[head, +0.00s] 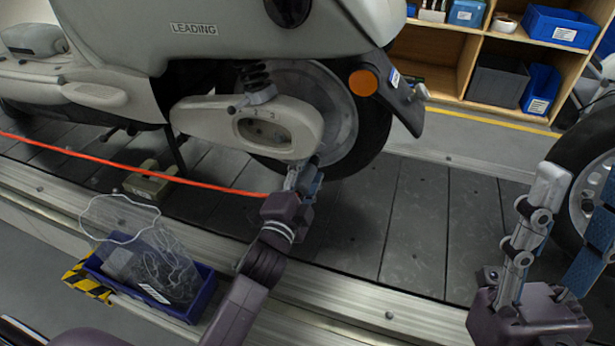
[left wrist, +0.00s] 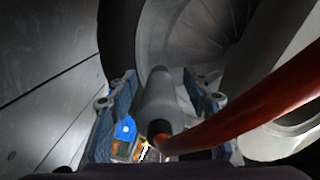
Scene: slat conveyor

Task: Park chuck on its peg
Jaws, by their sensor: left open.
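The chuck (left wrist: 160,100) is a grey cylinder with a dark end, joined to a red hose (head: 130,170). In the left wrist view the hose (left wrist: 250,110) runs off to the right. My left gripper (head: 305,178) is at the lower edge of the scooter's rear wheel (head: 342,110). Its blue-padded fingers (left wrist: 160,112) are open, one on each side of the chuck; I cannot tell whether they touch it. The gripper hides the chuck in the head view. My right gripper (head: 570,205) is open and empty at the right. I cannot make out a peg.
The pale scooter (head: 120,50) stands on the dark slat conveyor (head: 420,220). A blue bin (head: 192,308) with clear bags is at the lower left. A second wheel (head: 590,180) is at the right edge. Shelves with bins (head: 497,82) stand behind. The middle slats are clear.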

